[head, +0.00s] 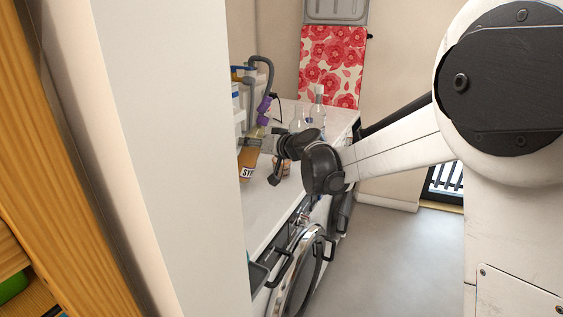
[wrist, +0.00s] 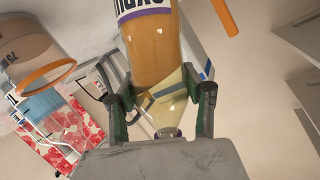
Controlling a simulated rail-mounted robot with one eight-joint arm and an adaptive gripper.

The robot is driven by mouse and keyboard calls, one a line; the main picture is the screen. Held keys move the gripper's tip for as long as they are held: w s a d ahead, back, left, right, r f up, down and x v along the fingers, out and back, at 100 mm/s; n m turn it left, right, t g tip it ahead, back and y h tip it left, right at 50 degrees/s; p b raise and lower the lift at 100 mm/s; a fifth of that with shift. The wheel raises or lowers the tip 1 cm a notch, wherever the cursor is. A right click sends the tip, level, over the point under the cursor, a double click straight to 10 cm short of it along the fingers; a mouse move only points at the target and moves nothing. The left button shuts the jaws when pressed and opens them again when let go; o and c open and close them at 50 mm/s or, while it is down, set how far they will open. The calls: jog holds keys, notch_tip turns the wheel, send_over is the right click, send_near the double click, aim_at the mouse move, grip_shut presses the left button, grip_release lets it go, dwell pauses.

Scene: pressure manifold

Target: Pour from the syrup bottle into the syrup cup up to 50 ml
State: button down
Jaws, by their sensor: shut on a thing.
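The syrup bottle (head: 247,162) holds amber liquid and has a white label reading "SY". It stands over the white counter in the head view, partly hidden by the wall edge; I cannot tell whether it touches the counter. My gripper (head: 268,145) reaches it from the right. In the wrist view, my gripper (wrist: 162,108) is shut on the bottle's pale tapered upper part, with the amber body (wrist: 153,50) beyond the fingers. A cup-like vessel with an orange rim (wrist: 45,80) is at the left; I cannot tell whether it is the syrup cup.
The white counter (head: 262,215) runs along the wall. A clear bottle (head: 318,107) stands farther back, and a small orange-brown container (head: 281,166) is near my gripper. A grey curved pipe (head: 265,70) rises behind. A round appliance door (head: 297,275) and handles project at the front.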

aim_at(256, 158)
jog(key=shift+w+d+f+m+y+b, duration=0.1)
jog(key=shift+d+f+m+y+b, duration=0.15)
jog(key=shift+m+y+b, duration=0.15)
jog(key=shift+w+d+f+m+y+b, duration=0.1)
jog(key=shift+f+m+y+b, duration=0.15)
jog(key=shift+m, duration=0.25)
jog(key=shift+s+a+f+m+y+b, duration=0.1)
jog(key=shift+a+f+m+y+b, duration=0.1)
jog(key=shift+f+m+y+b, duration=0.5)
jog(key=shift+s+a+r+m, duration=0.1)
jog(key=shift+r+m, duration=0.1)
jog(key=shift+m, duration=0.1)
jog(key=shift+s+a+f+m+t+y+b, duration=0.1)
jog(key=shift+a+f+m+t+y+b, duration=0.15)
jog(key=shift+f+m+b, duration=0.4)
jog(key=shift+s+a+f+m+t+y+b, duration=0.1)
jog(key=shift+a+f+m+t+b, duration=0.2)
jog(key=shift+m+b, duration=0.4)
dwell(1.8)
jog(key=shift+f+m+y+b, duration=0.35)
jog(key=shift+m+b, duration=0.2)
jog(key=shift+b, duration=0.2)
dwell(1.7)
